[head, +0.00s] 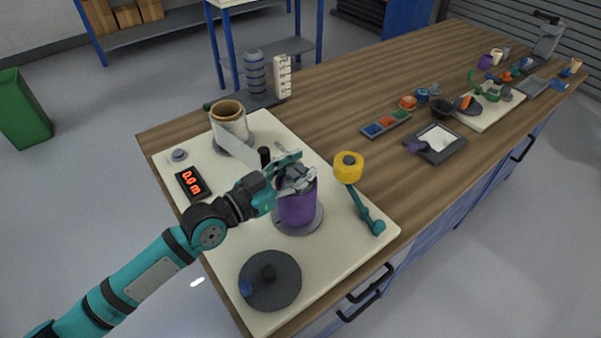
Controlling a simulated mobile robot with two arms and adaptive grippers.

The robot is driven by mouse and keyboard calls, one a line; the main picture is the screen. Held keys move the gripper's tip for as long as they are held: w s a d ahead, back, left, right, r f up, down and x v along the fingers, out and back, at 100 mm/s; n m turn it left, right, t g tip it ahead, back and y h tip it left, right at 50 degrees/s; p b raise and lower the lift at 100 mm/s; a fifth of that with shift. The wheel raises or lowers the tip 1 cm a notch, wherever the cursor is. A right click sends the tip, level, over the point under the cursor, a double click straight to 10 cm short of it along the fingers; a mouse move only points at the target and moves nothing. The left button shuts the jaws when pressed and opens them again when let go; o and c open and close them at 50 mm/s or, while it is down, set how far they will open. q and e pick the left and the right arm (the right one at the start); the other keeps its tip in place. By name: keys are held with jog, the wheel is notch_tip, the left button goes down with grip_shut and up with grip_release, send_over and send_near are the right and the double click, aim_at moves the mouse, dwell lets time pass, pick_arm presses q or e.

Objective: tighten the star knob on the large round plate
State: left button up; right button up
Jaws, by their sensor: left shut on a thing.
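A large dark round plate (286,295) lies at the near end of the cream board. A dark knob (268,272) stands at its middle; its star shape is too small to make out. My left gripper (298,183) is beyond this plate, apart from it. It is shut at the top of a purple cylinder (297,208), and its fingers hide the cylinder's top edge. The cylinder stands upright on a grey round plate (316,224). My right gripper is not in view.
A film roll (232,127) and a red-lit display (192,184) are on the cream board (345,238). A yellow-topped roller (348,167) and a teal crank arm (366,211) are to the right. Trays and small parts stand farther along the wooden bench (325,95).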

pick_arm(q)
jog(key=shift+f, duration=0.15)
jog(key=o, duration=0.9)
jog(key=shift+a, duration=0.1)
jog(key=o, duration=0.4)
jog(key=shift+s+a, duration=0.2)
jog(key=shift+d, duration=0.1)
jog(key=v, duration=1.2)
jog(key=shift+w, duration=0.1)
